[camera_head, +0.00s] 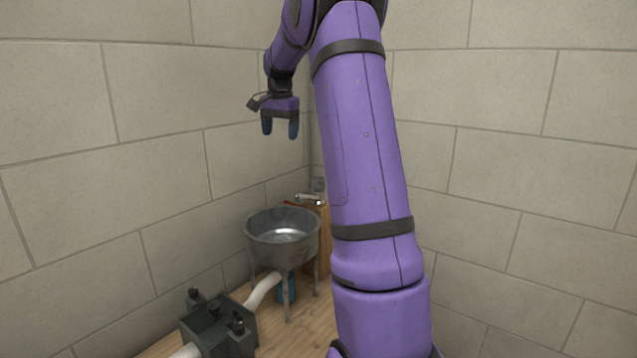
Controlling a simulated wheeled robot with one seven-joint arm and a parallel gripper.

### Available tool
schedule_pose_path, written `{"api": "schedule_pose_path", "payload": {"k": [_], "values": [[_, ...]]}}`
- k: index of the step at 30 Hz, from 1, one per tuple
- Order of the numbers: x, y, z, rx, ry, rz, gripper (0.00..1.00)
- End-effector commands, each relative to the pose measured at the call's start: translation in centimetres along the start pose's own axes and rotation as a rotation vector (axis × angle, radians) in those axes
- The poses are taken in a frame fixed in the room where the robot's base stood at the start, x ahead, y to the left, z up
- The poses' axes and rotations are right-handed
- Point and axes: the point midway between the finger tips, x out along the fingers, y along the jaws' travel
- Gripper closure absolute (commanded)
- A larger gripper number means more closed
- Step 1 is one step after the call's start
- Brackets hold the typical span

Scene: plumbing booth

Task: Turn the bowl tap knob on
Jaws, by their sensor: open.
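My gripper (280,127) is open and empty, pointing down, high above the metal bowl (258,243) and apart from it. The bowl stands on thin legs in the corner. A small metal tap (310,199) shows behind the bowl's back rim, next to a wooden block (318,232). The tap is too small to make out which part is the knob or how it is turned. My purple arm hides what lies to the right of the tap.
A dark grey box-like fixture (217,328) with small knobs stands at the lower left. A white pipe (262,291) runs from it toward the bowl. A blue object (287,289) sits under the bowl. Tiled walls close in the corner.

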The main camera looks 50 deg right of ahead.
Motion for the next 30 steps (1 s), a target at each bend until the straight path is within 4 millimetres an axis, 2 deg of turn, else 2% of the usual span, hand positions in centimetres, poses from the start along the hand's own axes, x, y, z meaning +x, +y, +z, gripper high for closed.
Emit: {"api": "schedule_pose_path", "payload": {"k": [1,6,9,12,15,18,23,30], "values": [[1.4,0.3,-2.4,0.053,-0.010,0.014,0.24],[5.4,1.9,-9.2,0.226,-0.035,0.053,0.24],[7.6,3.1,-12.4,0.314,-0.046,0.072,0.24],[9.3,4.1,-14.7,0.377,-0.055,0.086,0.24],[10.3,4.8,-16.0,0.416,-0.059,0.094,0.24],[10.9,5.1,-16.5,0.432,-0.062,0.099,0.24],[12.2,5.3,-16.5,0.434,-0.064,0.100,0.24],[16.3,5.6,-16.1,0.434,-0.064,0.100,0.24]]}}
